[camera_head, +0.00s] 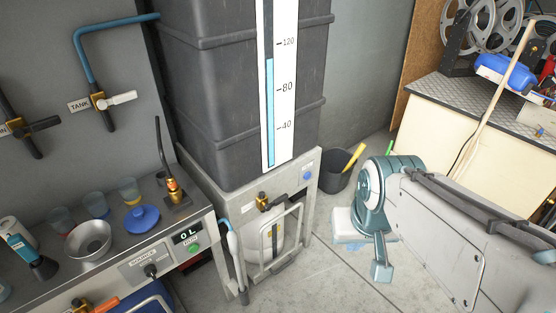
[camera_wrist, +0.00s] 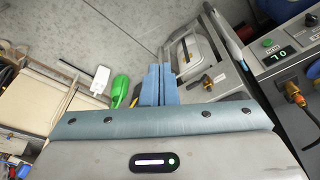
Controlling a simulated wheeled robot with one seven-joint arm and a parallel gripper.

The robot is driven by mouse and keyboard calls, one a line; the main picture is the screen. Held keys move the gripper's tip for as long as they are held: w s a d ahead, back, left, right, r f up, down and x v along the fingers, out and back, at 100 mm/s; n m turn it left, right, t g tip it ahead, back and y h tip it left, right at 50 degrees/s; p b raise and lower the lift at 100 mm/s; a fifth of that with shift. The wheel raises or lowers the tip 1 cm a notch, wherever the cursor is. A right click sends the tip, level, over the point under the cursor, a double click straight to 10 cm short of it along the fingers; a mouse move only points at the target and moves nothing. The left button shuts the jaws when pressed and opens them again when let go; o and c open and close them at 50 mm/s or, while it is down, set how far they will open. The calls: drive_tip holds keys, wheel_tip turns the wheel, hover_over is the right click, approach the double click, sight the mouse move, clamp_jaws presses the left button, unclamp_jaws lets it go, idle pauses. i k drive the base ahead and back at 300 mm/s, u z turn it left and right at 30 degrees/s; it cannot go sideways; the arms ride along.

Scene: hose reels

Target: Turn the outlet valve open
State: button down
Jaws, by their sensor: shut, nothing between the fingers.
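A brass valve with a black handle (camera_head: 263,201) sits on the front of the metal stand below the tall dark tank; I take it for the outlet valve. It also shows in the wrist view as a black and yellow fitting (camera_wrist: 206,81), right of my fingers. I cannot tell its handle position. My gripper (camera_head: 382,272) is shut and empty, to the right of the stand and apart from the valve. Its two blue fingers (camera_wrist: 158,85) lie together in the wrist view.
The tank (camera_head: 215,110) carries a gauge strip (camera_head: 280,85). A bench (camera_head: 60,280) at left holds cups, a funnel and a display reading 0 L. A dark bucket (camera_head: 335,178) stands behind my gripper. A cabinet (camera_head: 490,125) is at right. Floor is clear between stand and gripper.

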sight(266, 207)
drive_tip(key=k, duration=0.5)
drive_tip(key=u, duration=0.75)
drive_tip(key=i, duration=0.8)
drive_tip(key=z, duration=1.2)
